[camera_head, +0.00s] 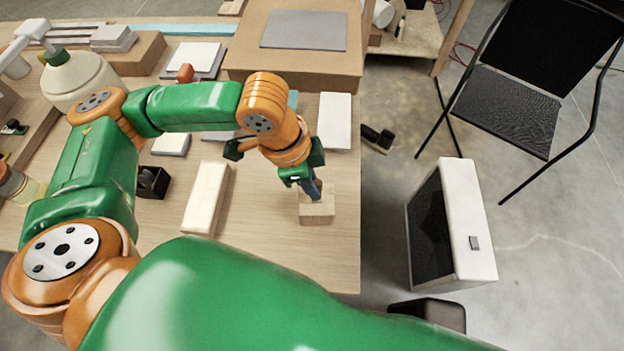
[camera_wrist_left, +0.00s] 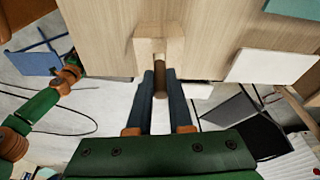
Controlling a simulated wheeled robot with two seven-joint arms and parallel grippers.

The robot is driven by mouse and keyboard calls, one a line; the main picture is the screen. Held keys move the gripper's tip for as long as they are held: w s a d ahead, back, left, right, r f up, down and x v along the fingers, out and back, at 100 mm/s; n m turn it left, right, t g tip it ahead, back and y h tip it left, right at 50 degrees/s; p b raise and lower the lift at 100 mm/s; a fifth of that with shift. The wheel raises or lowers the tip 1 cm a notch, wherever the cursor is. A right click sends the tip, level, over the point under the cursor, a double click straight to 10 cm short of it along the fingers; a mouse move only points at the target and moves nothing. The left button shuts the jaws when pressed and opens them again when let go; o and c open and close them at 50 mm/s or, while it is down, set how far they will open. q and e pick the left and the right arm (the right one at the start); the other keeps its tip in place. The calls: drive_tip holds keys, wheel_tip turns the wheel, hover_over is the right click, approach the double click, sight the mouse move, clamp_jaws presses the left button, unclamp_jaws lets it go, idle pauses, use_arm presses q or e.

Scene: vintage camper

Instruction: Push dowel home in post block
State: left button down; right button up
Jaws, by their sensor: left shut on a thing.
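The post block (camera_head: 317,210) is a small pale wooden block near the right edge of the workbench in the head view. It also shows at the top middle of the left wrist view (camera_wrist_left: 146,46). My left gripper (camera_head: 311,190) is right over the block, fingers pointing down. In the left wrist view its two dark fingers (camera_wrist_left: 161,95) are shut on the brown dowel (camera_wrist_left: 160,88). The dowel's far end meets the block; how deep it sits is hidden. My other arm shows small at the left of the wrist view, its gripper (camera_wrist_left: 73,60) unclear.
A long pale block (camera_head: 206,198) lies left of the post block, with a small black box (camera_head: 152,181) beyond it. A white panel (camera_head: 335,121) and a large cardboard-coloured box (camera_head: 295,65) lie behind. The bench ends just right of the post block.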

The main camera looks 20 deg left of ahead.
sight(303, 200)
use_arm(q)
drive_tip(key=shift+p, duration=0.3)
drive_tip(key=shift+f+b, duration=0.35)
drive_tip(key=shift+f, duration=0.25)
drive_tip(key=c, duration=0.7)
unclamp_jaws()
drive_tip(key=shift+c, duration=0.2)
drive_tip(key=v, duration=0.7)
